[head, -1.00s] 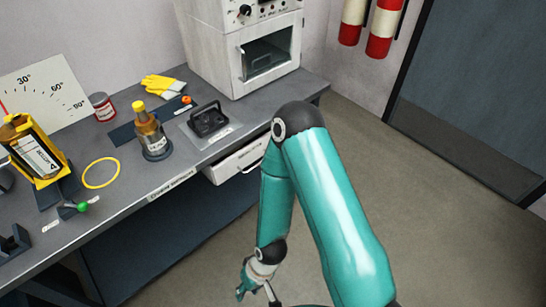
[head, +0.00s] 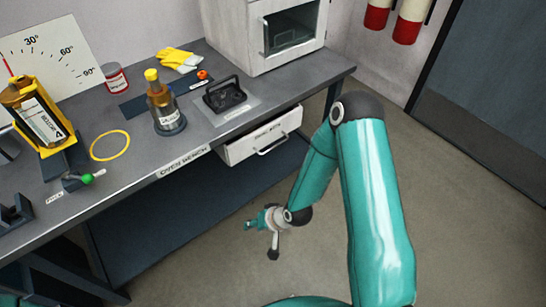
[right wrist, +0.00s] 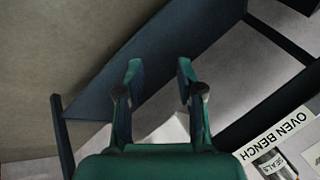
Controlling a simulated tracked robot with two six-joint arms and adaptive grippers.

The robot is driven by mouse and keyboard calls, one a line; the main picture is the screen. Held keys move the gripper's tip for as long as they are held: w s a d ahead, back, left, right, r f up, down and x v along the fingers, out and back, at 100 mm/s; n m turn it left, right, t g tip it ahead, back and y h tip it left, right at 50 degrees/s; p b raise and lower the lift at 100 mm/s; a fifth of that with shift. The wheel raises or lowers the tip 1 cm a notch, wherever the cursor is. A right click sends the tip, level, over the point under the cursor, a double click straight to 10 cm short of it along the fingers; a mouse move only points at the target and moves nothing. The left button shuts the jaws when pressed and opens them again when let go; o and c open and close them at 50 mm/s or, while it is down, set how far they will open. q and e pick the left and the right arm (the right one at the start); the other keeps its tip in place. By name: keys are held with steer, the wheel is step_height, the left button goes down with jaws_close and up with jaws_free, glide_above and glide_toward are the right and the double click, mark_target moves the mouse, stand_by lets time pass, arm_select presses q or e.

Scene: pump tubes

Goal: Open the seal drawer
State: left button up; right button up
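The white drawer (head: 262,136) hangs under the front edge of the bench, with a bar handle (head: 273,146) and a label too blurred to read fully. Whether it stands slightly out I cannot tell. My right gripper (head: 258,238) is in the air below and in front of the drawer, apart from it. In the right wrist view its two fingers (right wrist: 158,78) are spread with nothing between them. My left gripper is not in view.
The bench (head: 120,190) carries a bottle (head: 163,108), a black-handled tray (head: 224,94), a yellow ring (head: 110,145) and yellow gloves (head: 178,60). A white oven (head: 280,40) stands at its back end. The floor to the right is clear.

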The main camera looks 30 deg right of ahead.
steer(key=w+d+f+m+t+b, duration=0.3)
steer(key=w+d+f+t+b, duration=0.2)
steer(key=w+d+b, duration=0.35)
steer(key=m+t+y+b, duration=0.3)
steer(key=t+y+b, duration=0.3)
steer(key=b, duration=1.3)
glide_toward(275, 147)
steer(key=shift+t+h, duration=0.3)
steer(key=shift+t, duration=0.4)
steer(key=b+x, duration=0.1)
steer(key=x, duration=0.2)
steer(key=f+b+x, duration=0.1)
steer(key=b+x, duration=0.1)
steer(key=x, duration=0.1)
steer(key=b+x, duration=0.2)
steer(key=x, duration=0.2)
steer(key=shift+w+f, duration=0.1)
steer(key=shift+f, duration=0.1)
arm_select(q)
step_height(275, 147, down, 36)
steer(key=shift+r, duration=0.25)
